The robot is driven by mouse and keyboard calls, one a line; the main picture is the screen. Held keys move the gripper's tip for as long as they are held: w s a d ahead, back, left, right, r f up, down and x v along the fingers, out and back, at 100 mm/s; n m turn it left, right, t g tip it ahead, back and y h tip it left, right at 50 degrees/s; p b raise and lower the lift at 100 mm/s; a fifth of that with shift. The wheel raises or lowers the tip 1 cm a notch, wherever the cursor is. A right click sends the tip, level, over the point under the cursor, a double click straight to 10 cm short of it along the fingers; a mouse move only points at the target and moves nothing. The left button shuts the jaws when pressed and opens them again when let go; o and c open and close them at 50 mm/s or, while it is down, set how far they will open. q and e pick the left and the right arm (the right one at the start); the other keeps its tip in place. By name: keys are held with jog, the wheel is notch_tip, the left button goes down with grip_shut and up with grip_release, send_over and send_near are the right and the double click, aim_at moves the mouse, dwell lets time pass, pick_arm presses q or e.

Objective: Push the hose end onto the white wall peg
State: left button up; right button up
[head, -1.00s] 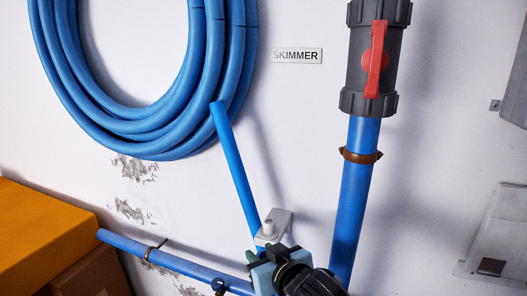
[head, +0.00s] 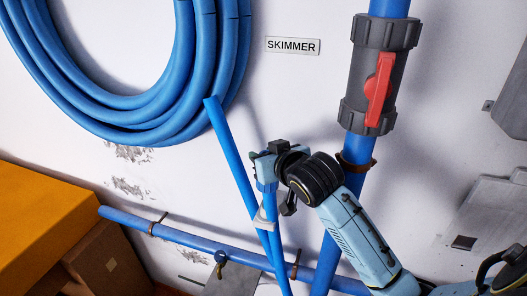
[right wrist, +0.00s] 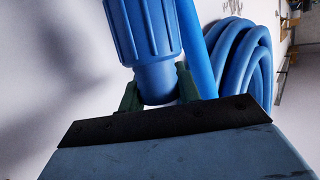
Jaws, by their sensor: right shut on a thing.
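My right gripper (head: 264,166) is shut on the blue hose end, whose ribbed sleeve (right wrist: 150,40) stands between the green fingers in the right wrist view. In the head view the gripper hides most of the hose end. A blue length of hose (head: 270,200) hangs down from it to the lower edge. The small white peg mount (head: 259,223) is on the wall below the gripper, partly hidden by hose. The held end is apart from it in the picture; the depth between them is hard to tell. My left gripper is not in view.
A blue hose coil (head: 160,118) hangs upper left, with a straight blue tube (head: 230,145) slanting down from it. A grey valve with red handle (head: 379,85) sits on a vertical pipe to the right. A horizontal pipe (head: 190,238) and orange box (head: 45,220) are lower left.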

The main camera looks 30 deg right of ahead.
jog(key=shift+w+f, duration=0.1)
jog(key=shift+w, duration=0.05)
jog(key=shift+w+f, duration=0.15)
jog(key=shift+f, duration=0.15)
jog(key=shift+s+f+b, duration=0.2)
jog(key=shift+f+b, duration=0.55)
jog(key=shift+f, duration=0.15)
notch_tip(320, 180, down, 2)
jog(key=shift+w+f+b, duration=0.15)
jog(key=shift+f+b, duration=0.1)
jog(key=shift+b, duration=0.4)
jog(key=shift+f, duration=0.45)
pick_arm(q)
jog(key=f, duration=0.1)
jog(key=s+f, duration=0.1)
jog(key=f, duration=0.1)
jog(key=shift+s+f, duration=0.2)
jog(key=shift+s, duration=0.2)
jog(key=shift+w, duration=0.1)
pick_arm(e)
jog(key=shift+f, duration=0.3)
